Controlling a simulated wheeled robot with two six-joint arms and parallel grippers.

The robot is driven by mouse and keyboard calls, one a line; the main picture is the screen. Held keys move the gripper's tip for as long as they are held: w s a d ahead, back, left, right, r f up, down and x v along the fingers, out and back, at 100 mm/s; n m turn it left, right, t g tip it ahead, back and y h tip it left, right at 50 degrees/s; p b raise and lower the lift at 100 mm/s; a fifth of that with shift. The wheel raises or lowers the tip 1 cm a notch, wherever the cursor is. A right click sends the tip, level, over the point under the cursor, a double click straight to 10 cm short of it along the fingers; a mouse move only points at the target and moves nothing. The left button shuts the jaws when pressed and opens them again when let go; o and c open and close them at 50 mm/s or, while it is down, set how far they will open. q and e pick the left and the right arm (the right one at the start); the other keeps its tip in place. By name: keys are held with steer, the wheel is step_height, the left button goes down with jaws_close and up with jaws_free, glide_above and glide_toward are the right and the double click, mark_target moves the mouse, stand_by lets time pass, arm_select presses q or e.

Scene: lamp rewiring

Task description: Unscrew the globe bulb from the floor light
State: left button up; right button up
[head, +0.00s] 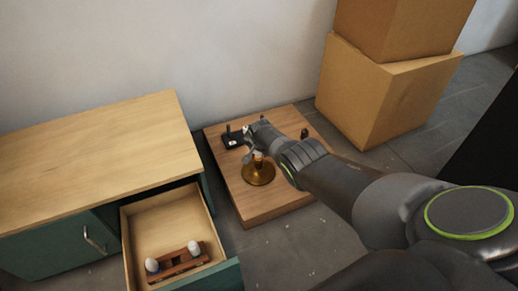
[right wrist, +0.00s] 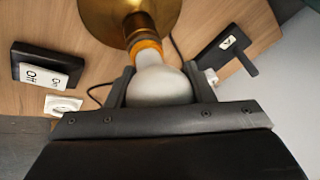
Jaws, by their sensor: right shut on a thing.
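The floor light (head: 258,174) has a round brass base and stands on a low wooden platform (head: 262,205). In the right wrist view its brass base (right wrist: 112,14) is at the top, with an orange-brown collar (right wrist: 146,45) below it. The white globe bulb (right wrist: 160,86) sits at the collar, in line with it; I cannot tell how far it is threaded in. My right gripper (head: 255,153) comes over the lamp from the right and is shut on the bulb, one finger on each side. In the head view the gripper mostly hides the bulb. My left gripper is not in view.
A black box marked On and Off (right wrist: 42,68) and a black box with a lever (right wrist: 226,52) flank the lamp. An open drawer (head: 128,240) holds a brown rack (head: 178,264) with two white bulbs. Cardboard boxes (head: 375,95) stand behind, right.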

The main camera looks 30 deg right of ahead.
steer(key=n, duration=0.1)
steer(key=n+y, duration=0.1)
steer(key=n, duration=0.1)
steer(key=shift+w+a+r, duration=0.1)
steer(key=shift+w+a, duration=0.05)
steer(key=shift+w, duration=0.05)
steer(key=shift+a+n+y+b, duration=0.1)
steer(key=shift+n+y+b, duration=0.4)
steer(key=shift+n, duration=0.3)
steer(key=shift+s+r+p, duration=0.1)
steer(key=shift+r+p, duration=2.4)
steer(key=shift+p, duration=0.2)
steer(key=shift+c, duration=0.2)
steer(key=shift+f, duration=0.1)
